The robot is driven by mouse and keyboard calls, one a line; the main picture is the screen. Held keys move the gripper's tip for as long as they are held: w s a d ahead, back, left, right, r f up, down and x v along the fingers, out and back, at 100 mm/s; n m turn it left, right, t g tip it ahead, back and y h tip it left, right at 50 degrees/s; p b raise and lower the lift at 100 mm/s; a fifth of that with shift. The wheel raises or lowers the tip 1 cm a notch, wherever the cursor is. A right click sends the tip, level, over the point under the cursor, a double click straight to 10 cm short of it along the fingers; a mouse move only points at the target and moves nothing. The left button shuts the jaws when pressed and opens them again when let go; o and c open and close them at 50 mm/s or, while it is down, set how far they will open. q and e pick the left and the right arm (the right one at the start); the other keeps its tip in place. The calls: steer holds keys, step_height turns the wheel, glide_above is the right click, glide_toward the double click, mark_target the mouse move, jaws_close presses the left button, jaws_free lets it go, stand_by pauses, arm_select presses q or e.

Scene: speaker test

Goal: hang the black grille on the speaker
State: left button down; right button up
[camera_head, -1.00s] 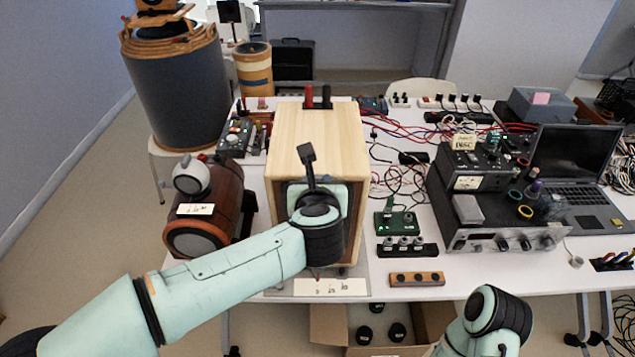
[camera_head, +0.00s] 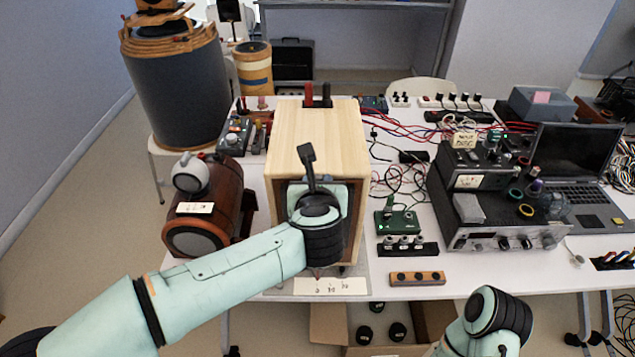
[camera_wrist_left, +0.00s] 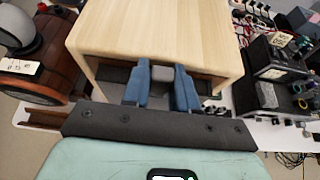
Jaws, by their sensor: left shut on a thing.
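The speaker (camera_head: 318,135) is a light wooden box standing upright on the white table, its front towards me. Its pale top fills the upper middle of the left wrist view (camera_wrist_left: 150,30). My left gripper (camera_wrist_left: 161,78) is at the speaker's front, just below the top front edge. Its blue fingers are shut on a small grey part between them. A dark panel, seemingly the black grille (camera_wrist_left: 113,75), shows behind the fingers under the wooden edge. My wrist hides most of it in the head view, so I cannot tell whether it touches the speaker. My right gripper is out of view.
A brown round-ended cabinet (camera_head: 203,215) stands close left of the speaker. A green circuit board (camera_head: 397,224), a black knob strip and loose cables lie to its right. Stacked amplifiers (camera_head: 495,222) and a laptop (camera_head: 580,150) are further right. An open cardboard box (camera_head: 328,325) sits below the table edge.

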arm_select(q)
steer(key=shift+r, duration=0.25)
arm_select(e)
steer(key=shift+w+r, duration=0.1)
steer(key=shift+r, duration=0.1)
arm_select(q)
steer(key=shift+s, duration=0.2)
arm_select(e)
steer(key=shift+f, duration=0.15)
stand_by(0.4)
arm_select(q)
steer(key=shift+s, duration=0.75)
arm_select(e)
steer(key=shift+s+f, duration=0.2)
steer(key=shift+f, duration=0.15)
arm_select(q)
steer(key=shift+s, duration=0.1)
